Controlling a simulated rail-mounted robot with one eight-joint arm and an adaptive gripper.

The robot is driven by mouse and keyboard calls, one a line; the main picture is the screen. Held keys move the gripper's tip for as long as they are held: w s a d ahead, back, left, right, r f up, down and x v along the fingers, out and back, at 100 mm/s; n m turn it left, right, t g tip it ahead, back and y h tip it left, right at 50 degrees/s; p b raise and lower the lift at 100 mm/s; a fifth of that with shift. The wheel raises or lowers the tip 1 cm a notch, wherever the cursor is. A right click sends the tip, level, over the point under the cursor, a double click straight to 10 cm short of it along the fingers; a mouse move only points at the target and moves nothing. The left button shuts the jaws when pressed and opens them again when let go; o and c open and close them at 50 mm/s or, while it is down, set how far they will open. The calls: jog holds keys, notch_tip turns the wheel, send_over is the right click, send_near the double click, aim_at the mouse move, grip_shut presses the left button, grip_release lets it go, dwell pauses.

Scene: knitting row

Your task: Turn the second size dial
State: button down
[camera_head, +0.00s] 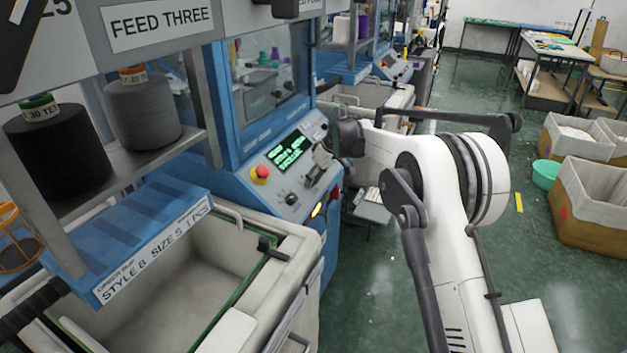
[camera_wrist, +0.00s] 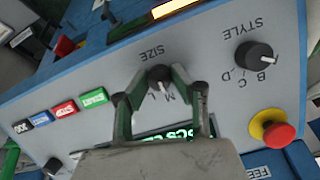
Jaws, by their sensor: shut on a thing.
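The size dial (camera_wrist: 157,74) is a small black knob with a white mark on the grey control panel (camera_wrist: 75,85), under the upside-down word SIZE in the wrist view. My gripper (camera_wrist: 161,78) is shut on the dial, one fingertip on each side. In the head view my gripper (camera_head: 320,160) reaches the panel of the blue machine (camera_head: 228,130) and covers the size dial.
The style dial (camera_wrist: 253,56) and a red stop button (camera_wrist: 274,130) on a yellow base sit beside it. Several coloured buttons (camera_wrist: 63,109) are on the other side. A green-lit display (camera_head: 289,150) is partly behind my gripper. A label (camera_head: 150,255) reads STYLE B SIZE S.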

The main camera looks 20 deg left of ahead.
jog(key=shift+m, duration=0.3)
jog(key=m+g+b, duration=0.1)
jog(key=m+b, duration=0.1)
jog(key=m, duration=0.1)
jog(key=shift+w+f+y+b, duration=0.1)
jog(key=shift+y+b, duration=0.2)
jog(key=shift+m+g+y+b, duration=0.4)
jog(key=shift+m+b, duration=0.45)
jog(key=shift+m, duration=1.35)
jog(key=c, duration=1.5)
grip_release()
jog(key=shift+o, duration=0.2)
jog(key=shift+d, duration=0.1)
jog(key=v, duration=1.2)
jog(key=shift+w, duration=0.15)
